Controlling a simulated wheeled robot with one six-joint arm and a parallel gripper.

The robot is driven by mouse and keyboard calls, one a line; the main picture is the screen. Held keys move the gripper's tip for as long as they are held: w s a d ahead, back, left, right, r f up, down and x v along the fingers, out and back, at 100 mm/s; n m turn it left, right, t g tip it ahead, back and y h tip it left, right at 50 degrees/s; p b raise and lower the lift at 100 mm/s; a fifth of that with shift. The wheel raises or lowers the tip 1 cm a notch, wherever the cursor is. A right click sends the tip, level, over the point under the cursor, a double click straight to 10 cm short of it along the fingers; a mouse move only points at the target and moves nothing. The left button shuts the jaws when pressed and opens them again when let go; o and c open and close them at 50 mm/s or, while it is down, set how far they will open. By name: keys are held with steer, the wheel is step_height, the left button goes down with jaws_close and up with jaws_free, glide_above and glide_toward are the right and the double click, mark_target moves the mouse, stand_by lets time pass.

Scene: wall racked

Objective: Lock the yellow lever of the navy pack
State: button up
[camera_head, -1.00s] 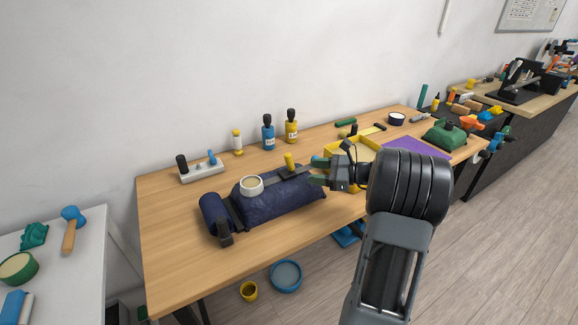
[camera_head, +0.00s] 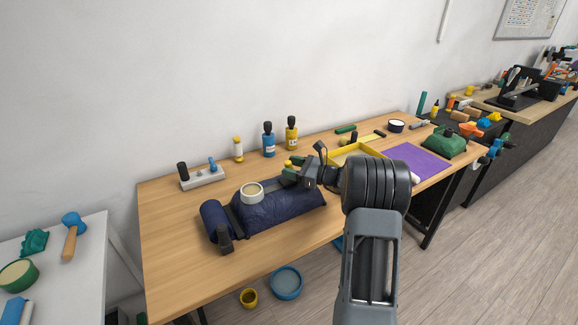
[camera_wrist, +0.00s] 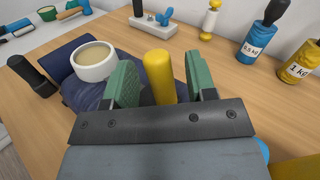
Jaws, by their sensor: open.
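The navy pack (camera_head: 285,208) lies on the wooden table, with a cream-topped white round piece (camera_head: 252,192) on it. The yellow lever (camera_wrist: 159,75) is an upright yellow knob in the wrist view, standing between my gripper's green fingers. Only a small bit of yellow shows by the fingers in the head view. My gripper (camera_head: 292,171) is over the right part of the pack; it also shows in the wrist view (camera_wrist: 160,84). Its fingers are apart, with gaps visible beside the knob. The lever's base and arm are hidden behind the gripper body.
Behind the pack stand a grey block with pegs (camera_head: 202,178), a small yellow-white bottle (camera_head: 238,150), a blue weight (camera_head: 268,142) and a yellow weight (camera_head: 291,134). A yellow tray (camera_head: 369,149) and purple mat (camera_head: 418,163) lie to the right. Bare tabletop (camera_head: 165,235) shows at left.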

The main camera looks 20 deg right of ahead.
steer(key=shift+w+a, duration=0.4)
steer(key=c, duration=0.9)
